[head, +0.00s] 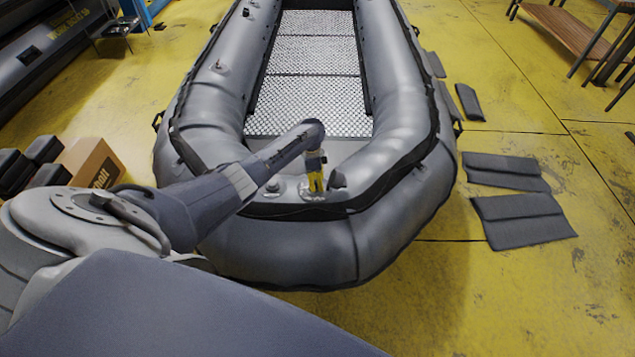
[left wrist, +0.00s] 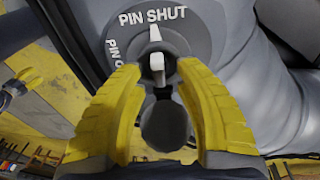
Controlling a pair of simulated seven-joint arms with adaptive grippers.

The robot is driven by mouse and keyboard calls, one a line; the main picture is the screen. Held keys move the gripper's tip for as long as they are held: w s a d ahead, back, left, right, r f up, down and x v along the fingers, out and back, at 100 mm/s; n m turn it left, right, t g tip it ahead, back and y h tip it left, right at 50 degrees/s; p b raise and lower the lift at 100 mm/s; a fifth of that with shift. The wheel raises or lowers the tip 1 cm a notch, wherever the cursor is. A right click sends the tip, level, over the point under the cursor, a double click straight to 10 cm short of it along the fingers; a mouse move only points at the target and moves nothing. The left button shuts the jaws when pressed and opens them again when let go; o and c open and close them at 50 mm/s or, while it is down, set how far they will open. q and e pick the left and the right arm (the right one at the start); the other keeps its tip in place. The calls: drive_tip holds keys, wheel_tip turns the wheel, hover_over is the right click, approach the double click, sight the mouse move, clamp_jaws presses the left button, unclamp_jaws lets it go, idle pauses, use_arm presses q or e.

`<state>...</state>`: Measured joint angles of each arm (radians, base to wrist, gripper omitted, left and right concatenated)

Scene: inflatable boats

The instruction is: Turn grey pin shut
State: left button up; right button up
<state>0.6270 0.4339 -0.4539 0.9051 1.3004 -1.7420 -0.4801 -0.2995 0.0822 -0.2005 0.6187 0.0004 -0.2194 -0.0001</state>
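The grey pin (left wrist: 157,66) sits on a round grey plate at the end of the inflatable boat (head: 290,245). A white pointer (left wrist: 155,34) beside the pin points up toward the printed words "PIN SHUT". A second label, partly hidden by a finger, begins "PIN O" at the left. My left gripper (head: 314,184) is down at the boat's near end. In the left wrist view the yellow fingers of the left gripper (left wrist: 158,70) stand open on either side of the pin, with small gaps visible.
A dark knob (head: 337,180) stands right of my left gripper, and another fitting (head: 272,186) stands left. A dark round end (left wrist: 165,126) shows between the fingers. Cardboard box (head: 92,164) is at left; dark flat pads (head: 520,220) lie at right on yellow floor.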

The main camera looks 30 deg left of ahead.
use_arm(q)
wheel_tip(320, 180, up, 12)
drive_tip(key=a, duration=0.1)
drive_tip(key=shift+w+a, duration=0.25)
drive_tip(key=shift+a, duration=0.15)
drive_tip(key=shift+f, duration=0.1)
